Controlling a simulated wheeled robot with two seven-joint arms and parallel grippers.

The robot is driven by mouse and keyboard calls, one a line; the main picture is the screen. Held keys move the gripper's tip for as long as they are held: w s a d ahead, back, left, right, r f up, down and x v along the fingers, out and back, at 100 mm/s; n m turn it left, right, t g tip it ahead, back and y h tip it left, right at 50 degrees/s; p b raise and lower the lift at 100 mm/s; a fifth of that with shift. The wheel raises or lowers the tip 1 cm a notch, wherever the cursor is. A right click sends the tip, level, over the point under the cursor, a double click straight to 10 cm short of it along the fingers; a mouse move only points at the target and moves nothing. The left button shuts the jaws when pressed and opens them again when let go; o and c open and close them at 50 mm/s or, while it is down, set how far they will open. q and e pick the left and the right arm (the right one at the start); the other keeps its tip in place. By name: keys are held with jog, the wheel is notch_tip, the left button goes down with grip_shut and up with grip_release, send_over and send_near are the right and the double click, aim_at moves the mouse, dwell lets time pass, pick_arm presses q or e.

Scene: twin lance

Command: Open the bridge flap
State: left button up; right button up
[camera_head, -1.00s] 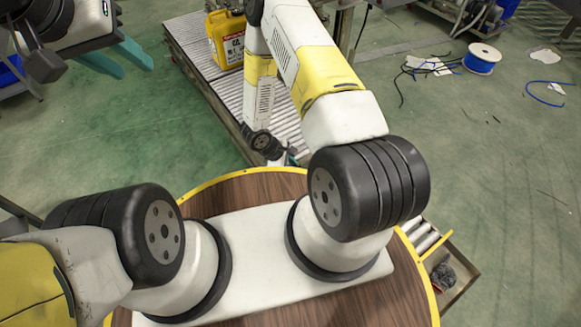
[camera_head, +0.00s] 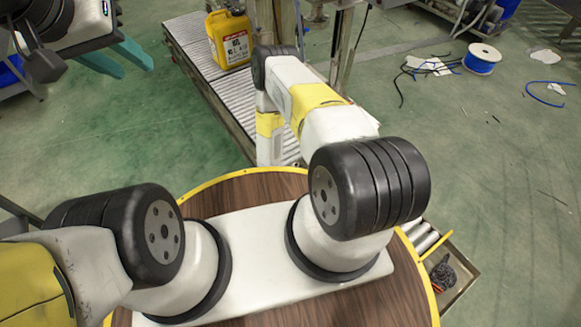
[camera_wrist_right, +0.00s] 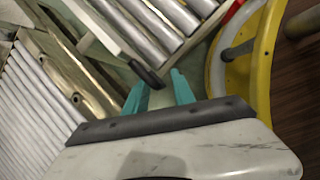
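My left gripper (camera_head: 137,69) shows at the upper left of the head view, its two teal fingers apart and empty, away from the conveyor. My right gripper (camera_wrist_right: 158,83) shows in the right wrist view, its teal fingers apart. A pale bar with a black end (camera_wrist_right: 147,75) reaches to the gap between the fingertips; I cannot tell whether they touch it. Metal rollers and a frame lie beyond. I cannot tell which part is the bridge flap. In the head view my right arm hides its own gripper.
A roller conveyor (camera_head: 193,62) runs ahead, with a yellow jug (camera_head: 229,42) on it. A short roller piece (camera_head: 424,238) with a yellow bar (camera_head: 437,244) sits at the right of my base. A cable spool (camera_head: 482,58) and loose cables lie on the floor at right.

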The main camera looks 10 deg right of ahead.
jog(key=shift+c, duration=0.4)
grip_shut()
jog(key=shift+w, duration=0.1)
dwell(1.0)
